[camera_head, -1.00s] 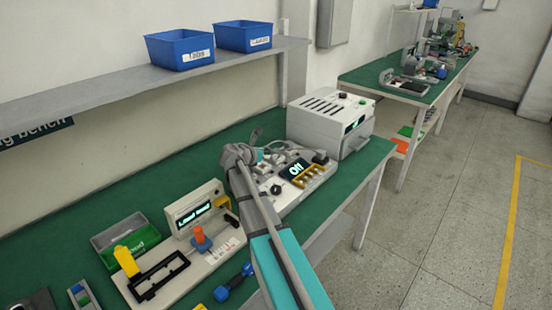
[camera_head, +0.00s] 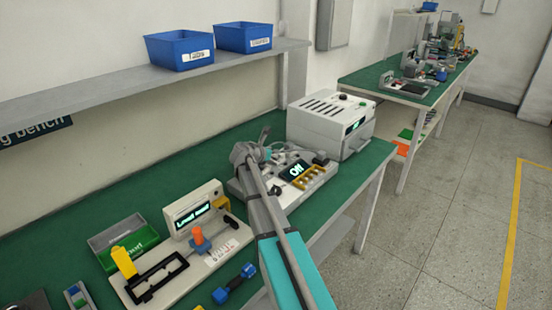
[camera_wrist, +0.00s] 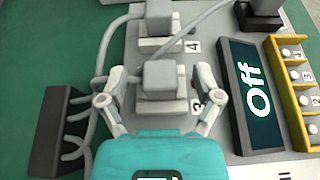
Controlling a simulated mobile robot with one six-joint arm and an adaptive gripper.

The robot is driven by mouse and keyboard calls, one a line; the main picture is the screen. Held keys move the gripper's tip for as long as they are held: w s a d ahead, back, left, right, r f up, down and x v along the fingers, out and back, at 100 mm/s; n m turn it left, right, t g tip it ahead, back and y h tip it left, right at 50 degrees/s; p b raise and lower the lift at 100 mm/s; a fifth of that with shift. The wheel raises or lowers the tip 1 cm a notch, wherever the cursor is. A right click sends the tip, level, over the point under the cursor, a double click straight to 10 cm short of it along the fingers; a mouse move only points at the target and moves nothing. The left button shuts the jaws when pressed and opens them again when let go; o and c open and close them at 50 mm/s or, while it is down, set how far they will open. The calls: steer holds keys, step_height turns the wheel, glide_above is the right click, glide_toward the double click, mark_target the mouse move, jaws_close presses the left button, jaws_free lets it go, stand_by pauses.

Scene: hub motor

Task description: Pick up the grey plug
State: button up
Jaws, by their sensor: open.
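A grey plug (camera_wrist: 167,76) with a grey cable stands on a light block on the test panel (camera_wrist: 199,141) in the wrist view. My gripper (camera_wrist: 160,78) is open, with one finger to the left of this plug and one to the right. Gaps show between the plug and both fingers. A second grey plug (camera_wrist: 158,15) stands farther up, beside the label 4. The label by the nearer plug is partly hidden by my right finger. In the head view, my arm hides part of the panel (camera_head: 313,183).
A display reading "Off" (camera_wrist: 252,95) and a yellow frame (camera_wrist: 289,90) with white buttons lie right of the plugs. A dark block (camera_wrist: 50,135) with several grey cables lies left. A white box unit (camera_head: 325,130) stands behind the panel.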

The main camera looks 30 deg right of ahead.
steer(key=shift+w+d+f, duration=0.2)
steer(key=shift+d+f, duration=0.05)
steer(key=shift+d, duration=0.25)
jaws_close()
stand_by(0.4)
